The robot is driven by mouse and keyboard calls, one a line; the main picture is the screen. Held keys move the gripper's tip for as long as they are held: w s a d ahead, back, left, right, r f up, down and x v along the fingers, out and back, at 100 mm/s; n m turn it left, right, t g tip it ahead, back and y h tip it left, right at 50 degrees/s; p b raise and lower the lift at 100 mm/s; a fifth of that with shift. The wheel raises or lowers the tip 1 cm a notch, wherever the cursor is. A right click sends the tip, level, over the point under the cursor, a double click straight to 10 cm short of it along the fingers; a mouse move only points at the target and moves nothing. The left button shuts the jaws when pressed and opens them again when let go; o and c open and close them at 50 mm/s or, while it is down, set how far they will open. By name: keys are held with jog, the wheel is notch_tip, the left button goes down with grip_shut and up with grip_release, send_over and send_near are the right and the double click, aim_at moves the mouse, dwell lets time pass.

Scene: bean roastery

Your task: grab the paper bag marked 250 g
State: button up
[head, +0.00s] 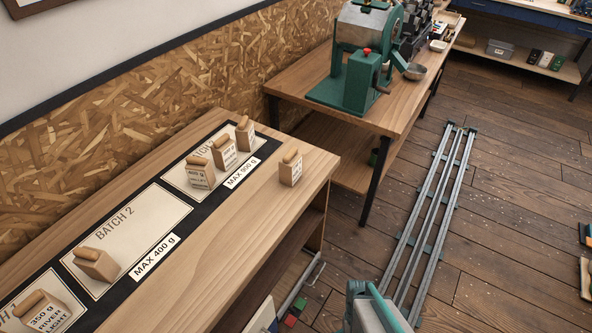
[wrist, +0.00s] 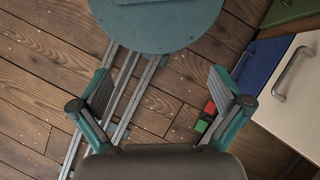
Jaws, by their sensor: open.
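Several tan paper bags with labels stand on the wooden bench in the head view. Three are on the far card: a left bag (head: 200,174), a middle bag (head: 224,153) and a right bag (head: 244,135). Another bag (head: 290,168) stands on bare wood near the bench's right end. One bag (head: 97,265) is on the BATCH 2 card, its label turned away. The nearest bag (head: 44,315) reads 350 g. I cannot make out which is marked 250 g. My gripper (wrist: 160,80) is open and empty in the wrist view, above the floor, away from the bags.
The BATCH 2 card (head: 140,222) carries a MAX 400 g strip; the far card has a MAX 950 g strip (head: 242,173). A green roaster (head: 352,80) stands on a farther table. Floor rails (head: 432,210) run beside the bench. Bare bench top lies along its front.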

jog(key=w+a+r+m+t+y+b, duration=0.1)
jog(key=w+r+t, duration=0.1)
jog(key=w, duration=0.5)
jog(key=w+a+r+m+t+y+b, duration=0.1)
jog(key=w+a+r+m+y, duration=0.1)
jog(key=w, duration=0.4)
jog(key=m+t+y+b, duration=0.2)
jog(key=m+t+y, duration=0.95)
jog(key=m, duration=0.85)
send_near(293, 154)
jog(key=w+f, duration=0.1)
jog(key=shift+y, duration=0.45)
jog(key=p+x, duration=0.3)
jog(key=x, duration=0.7)
jog(key=shift+a+f+p, duration=0.15)
jog(key=shift+a+p, duration=0.25)
jog(key=c, duration=1.9)
